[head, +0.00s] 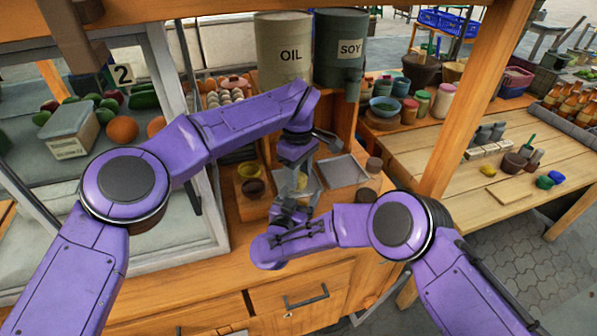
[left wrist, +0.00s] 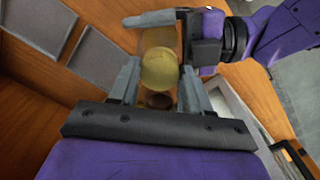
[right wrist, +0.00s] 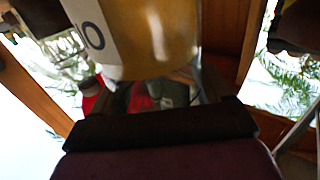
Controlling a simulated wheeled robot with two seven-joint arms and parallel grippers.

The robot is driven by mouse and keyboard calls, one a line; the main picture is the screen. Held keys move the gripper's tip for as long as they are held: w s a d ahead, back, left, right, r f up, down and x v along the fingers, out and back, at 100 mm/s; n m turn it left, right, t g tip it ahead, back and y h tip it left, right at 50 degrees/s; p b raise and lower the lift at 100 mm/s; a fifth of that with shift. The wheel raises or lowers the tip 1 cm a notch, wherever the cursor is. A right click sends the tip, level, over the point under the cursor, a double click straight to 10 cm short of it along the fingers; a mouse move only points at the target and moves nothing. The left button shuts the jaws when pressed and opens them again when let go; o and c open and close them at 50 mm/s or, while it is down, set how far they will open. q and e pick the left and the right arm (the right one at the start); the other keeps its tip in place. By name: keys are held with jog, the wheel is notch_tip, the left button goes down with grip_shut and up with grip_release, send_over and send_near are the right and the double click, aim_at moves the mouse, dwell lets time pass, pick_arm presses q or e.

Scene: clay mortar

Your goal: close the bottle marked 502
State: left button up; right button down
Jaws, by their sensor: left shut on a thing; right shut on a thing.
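A bottle with amber contents (right wrist: 155,35) fills the upper middle of the right wrist view. Its white label (right wrist: 90,28) is cut off, so I cannot read the whole mark. My right gripper (right wrist: 168,92) is shut on the bottle. My left gripper (left wrist: 160,85) is shut on a round yellowish cap (left wrist: 160,68), with the amber bottle (left wrist: 157,38) close to it. In the head view the left gripper (head: 298,168) points down just above the right gripper (head: 297,203). The bottle between them is small and partly hidden. I cannot tell whether the cap touches its mouth.
Small bowls (head: 252,187) stand on the left. Large OIL (head: 284,60) and SOY (head: 341,62) containers stand behind. A glass case (head: 175,215) is at the left.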

pick_arm(q)
jog(key=m, duration=1)
jog(key=shift+m, duration=0.4)
jog(key=o, duration=1)
jog(key=shift+c, duration=0.4)
